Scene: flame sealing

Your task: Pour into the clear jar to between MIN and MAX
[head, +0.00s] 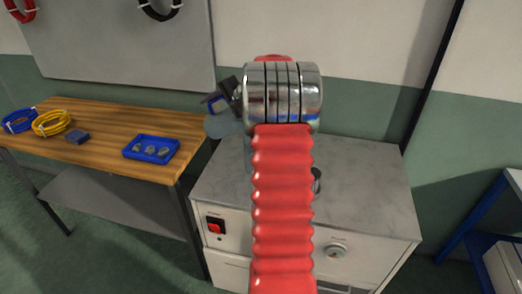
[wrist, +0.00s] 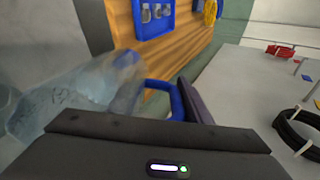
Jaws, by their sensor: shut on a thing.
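My gripper (head: 222,98) is left of my chrome wrist, above the gap between the wooden bench and the grey-topped cabinet. It is shut on the blue handle (wrist: 158,88) of a clear jug (wrist: 75,98). In the head view the jug (head: 222,126) is a small translucent shape below the gripper, partly hidden by my arm. The jug looks tilted in the wrist view; its liquid level cannot be made out. At the left edge of the wrist view is another pale glassy shape, too blurred to name. I cannot clearly see the jar or its MIN and MAX marks.
The cabinet (head: 370,190) has a red switch (head: 215,225) and a knob (head: 336,251); my arm covers its middle. A dark round part shows beside my arm. The wooden bench (head: 100,130) holds a blue tray (head: 152,148), coiled cables and a small blue block.

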